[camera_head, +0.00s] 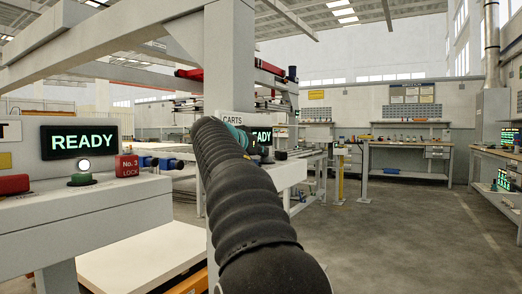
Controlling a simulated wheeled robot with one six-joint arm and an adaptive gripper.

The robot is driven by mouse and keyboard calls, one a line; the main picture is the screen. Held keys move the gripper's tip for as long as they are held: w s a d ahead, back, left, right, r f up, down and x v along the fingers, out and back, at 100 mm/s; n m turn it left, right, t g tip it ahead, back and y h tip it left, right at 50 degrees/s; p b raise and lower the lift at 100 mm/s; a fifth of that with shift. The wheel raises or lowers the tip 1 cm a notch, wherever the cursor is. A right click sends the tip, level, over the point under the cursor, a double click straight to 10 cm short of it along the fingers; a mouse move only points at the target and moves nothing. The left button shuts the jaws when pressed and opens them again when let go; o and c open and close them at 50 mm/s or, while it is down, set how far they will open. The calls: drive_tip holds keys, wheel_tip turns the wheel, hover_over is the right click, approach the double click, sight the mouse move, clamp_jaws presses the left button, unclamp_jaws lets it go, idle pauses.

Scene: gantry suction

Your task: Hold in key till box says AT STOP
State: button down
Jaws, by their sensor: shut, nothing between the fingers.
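A grey control box (100,215) at the left carries a dark display (78,141) reading READY in green. Below the display are a lit white round lamp (83,165) and a green key (81,180). A second display (262,137), under a CARTS sign (235,117), is partly hidden by my arm; its visible letters are ADY. Small dark parts sit below it, too small to tell apart. My black-sleeved arm (245,190) reaches up from the bottom centre and bends away near the CARTS sign. Its fingers cannot be made out.
A red No. 2 LOCK block (127,166) and a red knob (14,184) are on the left box. A white gantry post (230,65) rises behind my arm. Workbenches (408,146) stand at the back right. The floor (400,235) at right is clear.

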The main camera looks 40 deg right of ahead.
wheel_tip(320, 180, down, 2)
drive_tip(key=b, duration=0.2)
drive_tip(key=shift+f+b, duration=0.2)
drive_tip(key=shift+b, duration=0.2)
drive_tip(key=shift+f, duration=0.25)
idle(2.5)
idle(0.4)
wheel_tip(320, 180, up, 5)
drive_tip(key=p, duration=0.3)
drive_tip(key=shift+w+a+f+p, duration=0.1)
drive_tip(key=shift+f+p, duration=0.05)
drive_tip(key=shift+p, duration=0.15)
drive_tip(key=v, duration=0.7)
drive_tip(key=b+v, duration=0.1)
drive_tip(key=v, duration=0.2)
drive_tip(key=shift+a+r, duration=0.1)
drive_tip(key=shift+r, duration=0.25)
